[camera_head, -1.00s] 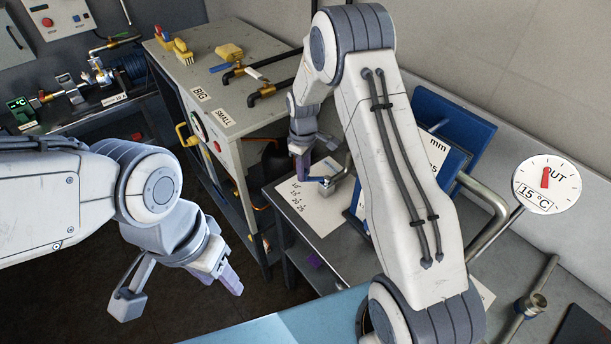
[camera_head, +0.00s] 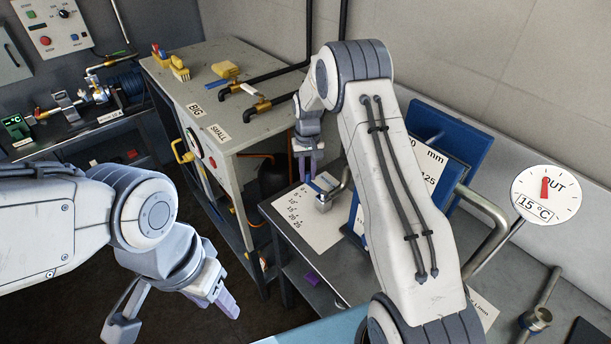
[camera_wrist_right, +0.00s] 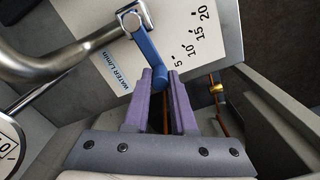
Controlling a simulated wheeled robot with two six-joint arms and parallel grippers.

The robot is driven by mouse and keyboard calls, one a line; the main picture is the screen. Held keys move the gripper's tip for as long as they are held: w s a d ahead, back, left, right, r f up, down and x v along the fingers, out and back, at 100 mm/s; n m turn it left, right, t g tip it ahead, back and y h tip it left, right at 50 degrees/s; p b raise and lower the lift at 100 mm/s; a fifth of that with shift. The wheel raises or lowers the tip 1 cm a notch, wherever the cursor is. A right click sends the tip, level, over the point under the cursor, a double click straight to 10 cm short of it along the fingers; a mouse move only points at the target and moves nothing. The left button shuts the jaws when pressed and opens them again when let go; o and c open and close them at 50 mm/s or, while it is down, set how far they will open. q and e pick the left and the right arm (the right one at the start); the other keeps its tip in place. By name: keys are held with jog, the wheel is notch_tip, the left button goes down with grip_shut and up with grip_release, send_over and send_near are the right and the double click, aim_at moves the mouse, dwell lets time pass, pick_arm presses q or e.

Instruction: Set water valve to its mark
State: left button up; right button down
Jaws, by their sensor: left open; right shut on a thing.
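The water valve has a short blue lever (camera_head: 318,187) on a grey metal pivot (camera_head: 323,202), over a white scale card (camera_head: 308,222) on a bench. My right gripper (camera_head: 307,170) is at the lever. In the wrist view the blue lever (camera_wrist_right: 146,46) runs from its pivot to between the purple fingers of my right gripper (camera_wrist_right: 160,88), which are shut on its end. The scale card (camera_wrist_right: 130,65) reads WATER L/min; the lever lies on the low side, near the 5. No separate mark is clear to me. My left gripper (camera_head: 222,293) is open and empty.
A round OUT dial (camera_head: 546,195) with a red needle and a 15 °C label stands at right. Blue boards (camera_head: 452,140) and a bent pipe (camera_head: 485,215) stand beside the valve. A grey cabinet (camera_head: 235,120) labelled BIG and SMALL is to its left.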

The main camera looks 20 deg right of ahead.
jog(key=shift+w+d+r+m, duration=0.1)
jog(key=shift+w+d+m, duration=0.15)
jog(key=shift+m, duration=0.25)
jog(key=c, duration=0.7)
grip_release()
jog(key=shift+s, duration=0.1)
jog(key=shift+c, duration=0.2)
notch_tip(320, 180, up, 10)
jog(key=b, duration=0.2)
jog(key=shift+r, duration=0.25)
